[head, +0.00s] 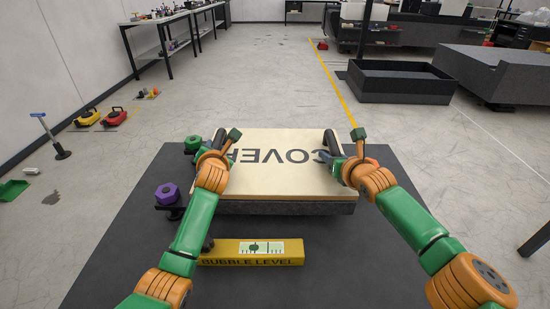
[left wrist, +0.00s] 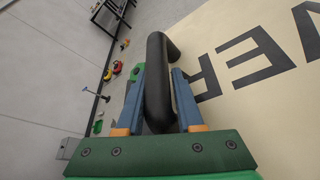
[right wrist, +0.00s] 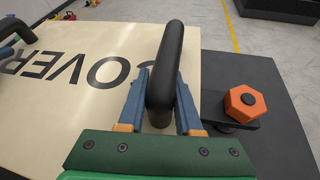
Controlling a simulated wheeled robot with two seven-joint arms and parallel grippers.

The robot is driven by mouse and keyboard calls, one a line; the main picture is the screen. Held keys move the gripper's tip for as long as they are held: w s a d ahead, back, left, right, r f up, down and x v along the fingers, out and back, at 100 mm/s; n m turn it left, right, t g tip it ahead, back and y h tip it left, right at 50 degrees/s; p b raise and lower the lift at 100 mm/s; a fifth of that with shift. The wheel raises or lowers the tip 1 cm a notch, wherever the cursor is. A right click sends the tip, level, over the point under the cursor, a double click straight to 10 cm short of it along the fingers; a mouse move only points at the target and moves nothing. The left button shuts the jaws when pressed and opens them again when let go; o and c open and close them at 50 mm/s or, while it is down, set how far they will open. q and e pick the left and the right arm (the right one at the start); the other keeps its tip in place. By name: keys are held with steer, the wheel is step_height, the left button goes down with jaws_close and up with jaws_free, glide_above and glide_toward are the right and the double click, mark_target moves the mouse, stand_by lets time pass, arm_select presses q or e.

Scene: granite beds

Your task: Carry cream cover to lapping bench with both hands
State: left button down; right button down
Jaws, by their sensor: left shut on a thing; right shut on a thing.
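The cream cover (head: 278,178) is a flat board with COVER printed on it, with a black handle at each side. It lies level over a grey block on the dark top in front of me. My left gripper (head: 216,148) is shut on the cover's left black handle (left wrist: 158,85). My right gripper (head: 343,158) is shut on the right black handle (right wrist: 166,70). The cover also shows in the left wrist view (left wrist: 240,105) and right wrist view (right wrist: 75,95). I cannot tell which far surface is the lapping bench.
A yellow bubble level (head: 250,252) lies on the dark top (head: 130,245) nearer me. A purple knob (head: 167,194), a green knob (head: 193,143) and an orange knob (right wrist: 244,104) stand beside the cover. A black open tray (head: 400,85) and grey granite blocks (head: 500,72) stand at right.

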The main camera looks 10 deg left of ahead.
mark_target(334, 146)
arm_select(q)
steer(key=shift+a, duration=0.1)
arm_select(e)
steer(key=shift+d, duration=0.1)
